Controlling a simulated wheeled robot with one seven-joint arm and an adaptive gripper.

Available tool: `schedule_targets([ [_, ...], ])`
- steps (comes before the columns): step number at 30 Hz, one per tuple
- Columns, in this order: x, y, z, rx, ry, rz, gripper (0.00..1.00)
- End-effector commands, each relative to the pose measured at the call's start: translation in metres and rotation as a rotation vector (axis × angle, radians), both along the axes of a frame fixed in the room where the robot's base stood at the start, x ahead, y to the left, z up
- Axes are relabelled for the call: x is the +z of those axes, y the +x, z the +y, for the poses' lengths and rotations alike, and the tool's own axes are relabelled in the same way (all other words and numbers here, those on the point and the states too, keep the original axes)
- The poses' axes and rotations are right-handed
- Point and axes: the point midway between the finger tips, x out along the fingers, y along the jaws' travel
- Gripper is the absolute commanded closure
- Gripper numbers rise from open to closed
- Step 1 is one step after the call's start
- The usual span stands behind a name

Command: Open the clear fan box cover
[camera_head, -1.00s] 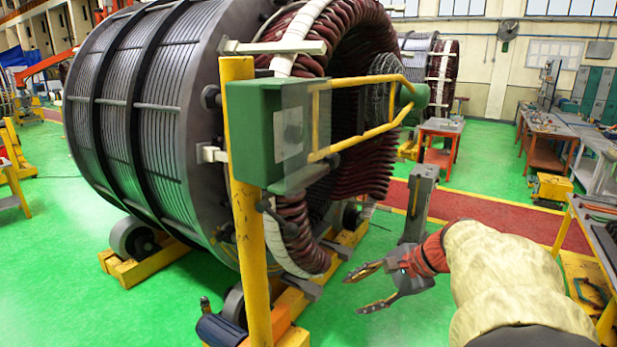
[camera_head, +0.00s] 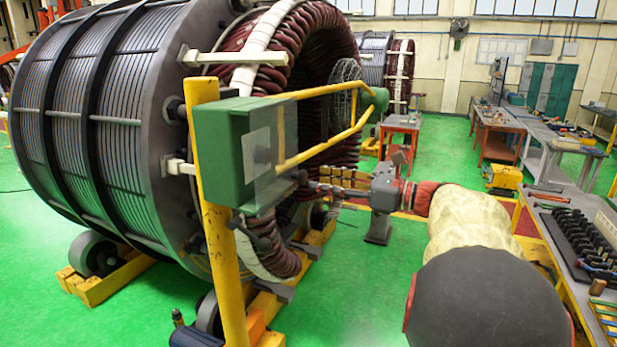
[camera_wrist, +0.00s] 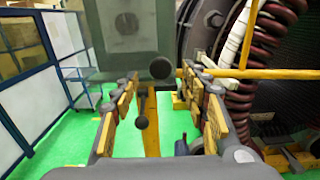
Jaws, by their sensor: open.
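The green fan box (camera_head: 222,155) is mounted on a yellow post beside the large stator. Its clear cover (camera_head: 268,165) is a see-through panel on the side facing my arm, and it looks closed. My gripper (camera_head: 322,186) is open, level with the lower edge of the cover and just right of it, pointing at the box. In the wrist view, a round black knob (camera_wrist: 160,68) lies ahead between the open fingers (camera_wrist: 161,78), near the box's lower edge. A second dark knob on a stem (camera_wrist: 141,103) is lower down. No contact with the fingers is visible.
A yellow bar frame (camera_head: 335,135) juts from the box just above my gripper. The yellow post (camera_head: 213,225) and stator coils (camera_head: 285,262) stand close by. A workbench with tools (camera_head: 575,240) is at the right. Green floor (camera_head: 385,285) is open below my arm.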

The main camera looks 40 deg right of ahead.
Motion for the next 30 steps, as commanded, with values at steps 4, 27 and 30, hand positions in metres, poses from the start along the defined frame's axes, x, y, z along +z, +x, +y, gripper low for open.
schedule_targets([
  [4, 0.001, 0.022, 0.010, 0.004, 0.000, 0.000, 0.55],
  [27, 0.000, 0.041, 0.017, -0.001, -0.002, 0.000, 0.69],
  [30, 0.000, 0.041, 0.017, -0.001, -0.002, 0.000, 0.74],
])
